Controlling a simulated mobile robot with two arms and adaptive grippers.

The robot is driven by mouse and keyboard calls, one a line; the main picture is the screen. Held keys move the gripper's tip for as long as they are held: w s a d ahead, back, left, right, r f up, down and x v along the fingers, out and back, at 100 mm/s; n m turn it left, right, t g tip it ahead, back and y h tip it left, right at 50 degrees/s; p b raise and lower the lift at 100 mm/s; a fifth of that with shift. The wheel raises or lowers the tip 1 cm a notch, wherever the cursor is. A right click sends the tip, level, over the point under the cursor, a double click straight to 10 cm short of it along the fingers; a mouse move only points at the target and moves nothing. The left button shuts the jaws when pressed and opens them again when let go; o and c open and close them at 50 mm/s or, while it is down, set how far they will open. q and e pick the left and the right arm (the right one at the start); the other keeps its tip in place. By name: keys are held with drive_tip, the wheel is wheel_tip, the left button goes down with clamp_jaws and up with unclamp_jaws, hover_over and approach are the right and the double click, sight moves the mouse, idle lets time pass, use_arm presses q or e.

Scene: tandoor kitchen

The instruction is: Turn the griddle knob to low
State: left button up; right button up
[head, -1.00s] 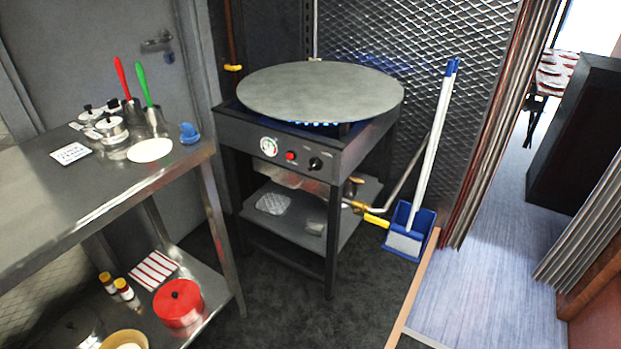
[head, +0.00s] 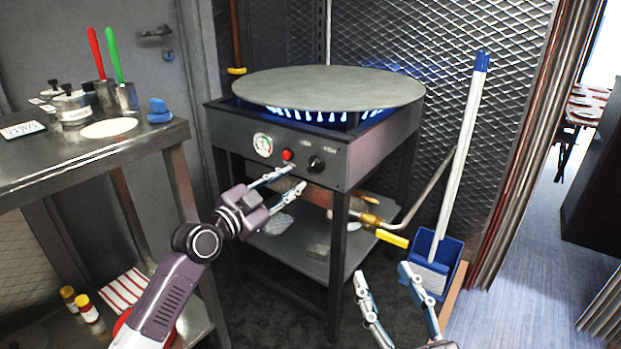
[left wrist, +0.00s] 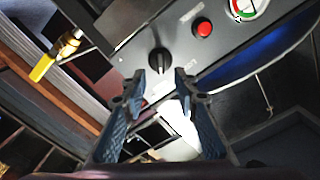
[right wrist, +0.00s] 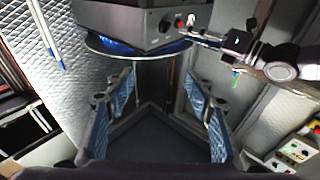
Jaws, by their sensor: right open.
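The griddle knob (head: 316,163) is a black dial on the dark front panel of the griddle stand, right of a red button (head: 287,154). In the left wrist view the knob (left wrist: 159,61) lies just beyond and between the fingertips. My left gripper (head: 299,172) is open in front of the panel, slightly below and left of the knob, apart from it. It also shows in the left wrist view (left wrist: 158,83). My right gripper (head: 383,275) is open and empty, low in front of the stand. The round griddle plate (head: 325,88) sits over blue flames.
A gauge (head: 262,145) is left of the red button. A brass gas valve with a yellow handle (head: 392,238) sticks out at lower right, near a blue dustpan (head: 437,262). A steel table (head: 90,165) with pots stands at left.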

sight(311, 167)
use_arm(q)
drive_tip(key=b+x, duration=0.1)
drive_tip(key=x, duration=0.6)
drive_tip(key=shift+b, duration=0.4)
drive_tip(key=shift+w+d, duration=0.15)
drive_tip(key=shift+w, duration=0.1)
use_arm(e)
drive_tip(key=s+r+t+y, duration=0.2)
drive_tip(key=s+r+t, duration=0.2)
drive_tip(key=r, duration=0.6)
drive_tip(key=shift+s+t, duration=0.4)
drive_tip(key=shift+t, duration=0.5)
use_arm(q)
drive_tip(key=shift+c, duration=0.6)
clamp_jaws()
